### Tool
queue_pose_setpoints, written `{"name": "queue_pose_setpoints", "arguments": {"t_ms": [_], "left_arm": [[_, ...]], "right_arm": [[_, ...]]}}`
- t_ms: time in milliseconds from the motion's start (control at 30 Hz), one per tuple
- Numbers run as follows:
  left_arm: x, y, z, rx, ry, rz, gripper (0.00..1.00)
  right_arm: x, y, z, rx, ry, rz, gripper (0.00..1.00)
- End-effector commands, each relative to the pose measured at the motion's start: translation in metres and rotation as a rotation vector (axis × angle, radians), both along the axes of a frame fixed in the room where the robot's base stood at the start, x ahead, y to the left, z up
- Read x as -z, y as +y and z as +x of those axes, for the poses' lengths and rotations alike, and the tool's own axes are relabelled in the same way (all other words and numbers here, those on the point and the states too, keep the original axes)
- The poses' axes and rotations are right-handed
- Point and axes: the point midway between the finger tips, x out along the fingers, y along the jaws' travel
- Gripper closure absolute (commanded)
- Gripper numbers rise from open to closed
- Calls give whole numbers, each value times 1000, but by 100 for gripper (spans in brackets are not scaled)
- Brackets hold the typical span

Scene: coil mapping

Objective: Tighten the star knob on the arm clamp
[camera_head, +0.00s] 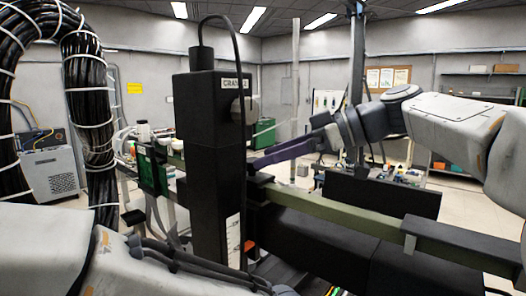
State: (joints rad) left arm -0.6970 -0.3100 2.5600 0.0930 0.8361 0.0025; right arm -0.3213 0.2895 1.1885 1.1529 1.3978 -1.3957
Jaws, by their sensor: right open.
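A round grey knob (244,110), which looks like the star knob, sits on the right face of a tall black housing (205,125) with a white label. Its lobes are too small to make out. My right gripper (256,164) reaches in from the right, below the knob and apart from it, beside the housing. Its purple-grey fingers are open and seen nearly edge-on, with nothing visible between them. My left arm lies along the lower left. Its gripper (284,291) is mostly cut off by the bottom edge, so its jaws cannot be judged.
An olive-green rail (345,215) runs from the housing toward the lower right, with a black block on it. Thick black cable bundles (85,100) arch at the left. A green panel (150,168) stands left of the housing.

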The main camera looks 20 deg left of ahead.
Motion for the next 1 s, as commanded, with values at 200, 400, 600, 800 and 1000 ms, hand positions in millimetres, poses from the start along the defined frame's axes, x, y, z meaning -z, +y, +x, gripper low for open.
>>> {"name": "queue_pose_setpoints", "arguments": {"t_ms": [200, 400, 600, 800, 1000], "left_arm": [[-7, 0, 0, 2, 0, 0, 100], [-7, 0, 0, 2, 0, 0, 100], [-7, 0, 0, 2, 0, 0, 100], [-7, 0, 0, 1, 0, 0, 100], [6, 0, 0, 0, 0, 0, 100]], "right_arm": [[7, 18, -2, -1, 0, 0, 18], [8, 19, -2, 0, 0, 0, 18], [8, 19, -2, 0, 0, -1, 60], [8, 19, -2, 2, 0, 0, 100], [11, 19, -3, 38, -3, 1, 100]]}}
